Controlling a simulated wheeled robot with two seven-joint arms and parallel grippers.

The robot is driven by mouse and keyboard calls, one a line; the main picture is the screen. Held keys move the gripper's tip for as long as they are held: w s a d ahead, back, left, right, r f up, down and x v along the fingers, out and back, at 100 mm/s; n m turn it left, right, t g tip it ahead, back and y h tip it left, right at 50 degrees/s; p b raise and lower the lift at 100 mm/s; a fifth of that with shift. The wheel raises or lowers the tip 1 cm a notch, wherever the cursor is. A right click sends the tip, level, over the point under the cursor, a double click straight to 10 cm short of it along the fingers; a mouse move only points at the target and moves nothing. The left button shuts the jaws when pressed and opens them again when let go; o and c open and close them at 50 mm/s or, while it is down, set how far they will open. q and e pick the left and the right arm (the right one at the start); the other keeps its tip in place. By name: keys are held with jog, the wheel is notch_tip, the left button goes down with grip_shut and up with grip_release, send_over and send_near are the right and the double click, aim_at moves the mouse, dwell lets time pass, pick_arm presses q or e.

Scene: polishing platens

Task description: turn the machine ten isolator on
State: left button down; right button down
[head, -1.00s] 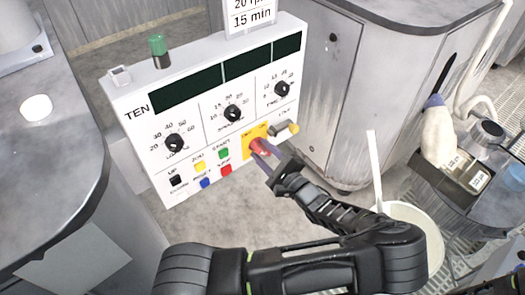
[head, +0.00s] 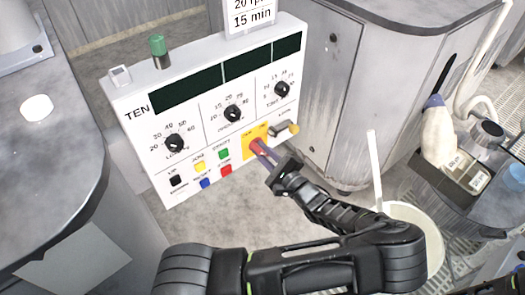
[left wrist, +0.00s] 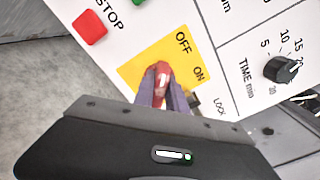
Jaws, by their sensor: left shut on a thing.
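The machine ten panel (head: 140,128) is white, marked TEN, and stands at the centre left in the head view. Its isolator is a red handle (left wrist: 162,83) on a yellow plate (left wrist: 130,75) marked OFF and ON. The handle also shows, mostly covered, in the head view (head: 257,146). My left gripper (head: 264,152) is shut on the red handle, one finger on each side. In the left wrist view the fingers (left wrist: 163,92) flank it and hide its lower part. The handle's visible end lies nearer OFF than ON, but its exact setting is hard to tell. My right gripper is not in view.
A red STOP button (left wrist: 89,27) and a green button (head: 223,154) sit left of the isolator. A LOCK fitting (head: 287,129) is close on its right. A black TIME knob (head: 282,89) is above. A white bucket (head: 432,235) stands at lower right.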

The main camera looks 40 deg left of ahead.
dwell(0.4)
pick_arm(q)
jog(key=shift+r+m+p, duration=0.15)
jog(key=shift+m+p, duration=1)
jog(key=shift+m, duration=0.35)
jog(key=m+p, duration=0.2)
jog(key=m, duration=0.2)
jog(key=shift+w+m, duration=0.15)
jog(key=shift+m, duration=0.15)
jog(key=m+p, duration=0.1)
jog(key=m, duration=0.4)
jog(key=shift+w, duration=0.1)
jog(key=m, duration=0.5)
jog(key=shift+w+d+f+p, duration=0.1)
jog(key=shift+f+p, duration=0.1)
jog(key=shift+p, duration=0.15)
jog(key=shift+m, duration=0.3)
jog(key=c, duration=1.4)
grip_release()
jog(key=shift+o, duration=0.2)
